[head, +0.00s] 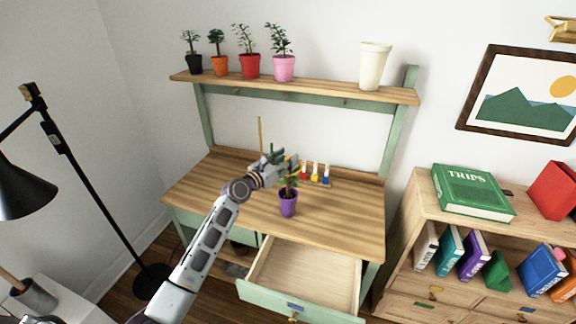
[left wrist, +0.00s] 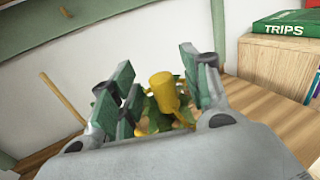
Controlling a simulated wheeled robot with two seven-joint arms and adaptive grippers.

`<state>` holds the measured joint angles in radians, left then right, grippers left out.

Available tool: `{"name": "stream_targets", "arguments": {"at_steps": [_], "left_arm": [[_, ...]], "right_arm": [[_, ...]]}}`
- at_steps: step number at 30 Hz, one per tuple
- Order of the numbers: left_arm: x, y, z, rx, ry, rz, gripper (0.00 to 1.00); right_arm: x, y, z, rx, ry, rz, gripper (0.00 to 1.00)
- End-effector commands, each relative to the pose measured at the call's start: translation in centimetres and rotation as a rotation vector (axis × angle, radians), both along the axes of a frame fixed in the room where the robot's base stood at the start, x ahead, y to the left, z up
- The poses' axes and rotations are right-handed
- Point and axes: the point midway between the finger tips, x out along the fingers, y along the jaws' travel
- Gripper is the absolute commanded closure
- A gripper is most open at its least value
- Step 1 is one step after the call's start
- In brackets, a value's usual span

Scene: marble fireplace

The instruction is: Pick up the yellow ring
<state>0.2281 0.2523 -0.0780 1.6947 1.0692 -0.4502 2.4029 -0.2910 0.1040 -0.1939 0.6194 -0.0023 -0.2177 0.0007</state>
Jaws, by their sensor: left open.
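My left gripper (head: 288,163) is open above the desk, over the plant in a purple pot (head: 288,204). In the left wrist view my left gripper (left wrist: 158,88) has its fingers spread. A yellow piece with a rounded end (left wrist: 162,82) shows between them, in front of green leaves. It may be the yellow ring, but I see no hole in it. Whether the fingers touch it I cannot tell. In the head view the gripper and leaves hide most of this spot. My right gripper is not in view.
A thin upright stick (head: 260,133) stands behind the gripper. Small red, yellow and blue items (head: 315,173) stand to its right. The desk drawer (head: 300,276) is open and empty. A shelf (head: 330,88) with potted plants runs above. The right desk top (head: 350,215) is clear.

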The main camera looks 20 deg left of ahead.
Motion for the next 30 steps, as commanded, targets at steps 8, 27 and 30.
{"name": "stream_targets", "arguments": {"at_steps": [8, 27, 30], "left_arm": [[0.0, 0.0, 0.0, 0.000, 0.000, 0.000, 0.73], [0.0, 0.0, 0.7, -0.002, -0.001, 0.000, 0.92], [0.0, 0.0, 1.6, -0.002, -0.001, 0.000, 0.92]], "right_arm": [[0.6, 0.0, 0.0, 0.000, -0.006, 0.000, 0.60], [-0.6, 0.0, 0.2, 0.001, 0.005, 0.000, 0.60], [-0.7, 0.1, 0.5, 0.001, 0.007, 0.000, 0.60]]}}
